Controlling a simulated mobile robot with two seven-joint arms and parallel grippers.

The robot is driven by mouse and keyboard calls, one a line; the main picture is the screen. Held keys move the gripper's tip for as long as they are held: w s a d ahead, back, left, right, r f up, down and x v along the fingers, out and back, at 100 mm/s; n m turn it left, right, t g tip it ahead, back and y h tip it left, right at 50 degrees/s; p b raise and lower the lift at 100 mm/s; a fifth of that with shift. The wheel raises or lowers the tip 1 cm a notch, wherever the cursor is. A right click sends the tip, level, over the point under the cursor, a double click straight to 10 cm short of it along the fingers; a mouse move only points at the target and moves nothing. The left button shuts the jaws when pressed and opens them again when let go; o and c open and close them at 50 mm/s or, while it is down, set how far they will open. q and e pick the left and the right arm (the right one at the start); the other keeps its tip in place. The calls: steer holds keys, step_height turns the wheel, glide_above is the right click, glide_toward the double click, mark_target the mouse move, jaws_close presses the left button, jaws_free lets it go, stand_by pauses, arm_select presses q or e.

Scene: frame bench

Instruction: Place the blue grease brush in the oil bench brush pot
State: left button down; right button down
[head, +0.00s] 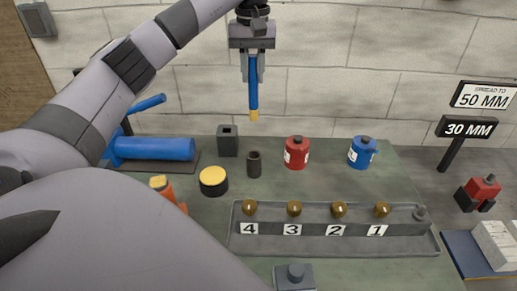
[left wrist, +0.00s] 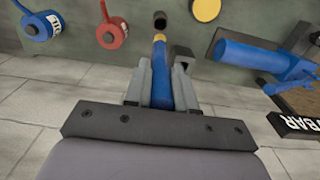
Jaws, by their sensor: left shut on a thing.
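The blue brush (head: 253,92) hangs upright, yellow tip down, in my left gripper (head: 253,78), which is shut on it. Brush and gripper are well above the bench. The left wrist view also shows the blue brush (left wrist: 184,92) between the fingers of the left gripper (left wrist: 162,92). A small dark round pot (head: 254,165) stands below the brush on the bench, and a dark grey square pot (head: 228,143) stands behind it to the left. No label shows which is the brush pot. The brush is apart from both. My right gripper is not in view.
A yellow-topped tin (head: 213,181), a red can (head: 296,154) and a blue can (head: 362,153) stand near the pots. A numbered grey tray (head: 335,241) with brown balls lies in front. A blue cylinder tool (head: 155,148) is at left.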

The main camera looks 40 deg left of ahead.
mark_target(253, 107)
arm_select(q)
step_height(253, 107, down, 8)
steer(key=shift+f+b, duration=0.1)
steer(key=shift+b, duration=1.1)
step_height(253, 107, down, 6)
steer(key=shift+p, duration=0.3)
steer(key=shift+f, duration=2.35)
steer(key=c, duration=0.9)
jaws_free()
steer(key=shift+c, duration=0.2)
step_height(253, 107, up, 12)
steer(key=shift+r, duration=0.15)
